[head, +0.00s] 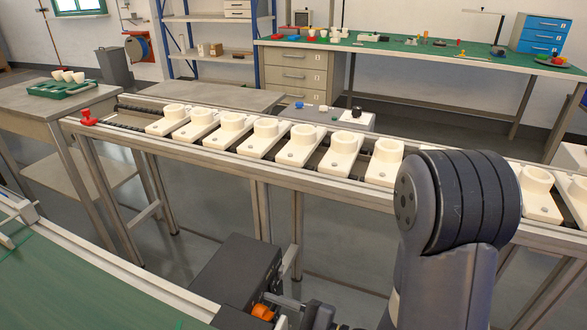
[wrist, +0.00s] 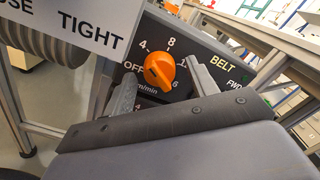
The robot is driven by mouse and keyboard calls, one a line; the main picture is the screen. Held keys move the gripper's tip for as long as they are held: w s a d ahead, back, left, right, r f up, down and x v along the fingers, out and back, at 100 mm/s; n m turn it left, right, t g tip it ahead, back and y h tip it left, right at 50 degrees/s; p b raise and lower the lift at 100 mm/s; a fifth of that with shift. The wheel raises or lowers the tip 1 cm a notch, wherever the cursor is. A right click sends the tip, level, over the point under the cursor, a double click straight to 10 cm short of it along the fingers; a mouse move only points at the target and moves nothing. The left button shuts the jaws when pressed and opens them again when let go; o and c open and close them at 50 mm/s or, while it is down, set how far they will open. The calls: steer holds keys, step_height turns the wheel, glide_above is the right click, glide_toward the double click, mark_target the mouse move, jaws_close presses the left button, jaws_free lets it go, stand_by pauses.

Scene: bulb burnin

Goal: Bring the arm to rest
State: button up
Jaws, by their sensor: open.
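My gripper (wrist: 160,72) is open in the wrist view, with one finger on each side of the orange knob (wrist: 160,72). I cannot tell whether either finger touches the knob. The knob sits on a black belt control panel (wrist: 222,84) marked OFF, 4, 8 and further numbers. In the head view my gripper (head: 277,311) is low in the picture, beside the same orange knob (head: 263,312) on the dark control box (head: 237,273). My arm rises at the right and bends down towards the box.
A conveyor (head: 318,184) with several cream holders (head: 265,130) crosses behind the box. A green-topped bench (head: 75,285) is at the lower left. A sign reading TIGHT (wrist: 88,25) is close at the upper left of the wrist view. A conveyor leg (wrist: 29,121) stands left.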

steer(key=m+p, duration=0.2)
steer(key=m, duration=0.1)
steer(key=shift+r+p, duration=0.1)
steer(key=shift+p, duration=0.3)
steer(key=shift+m+p, duration=0.55)
steer(key=shift+m, duration=0.25)
steer(key=shift+f, duration=0.2)
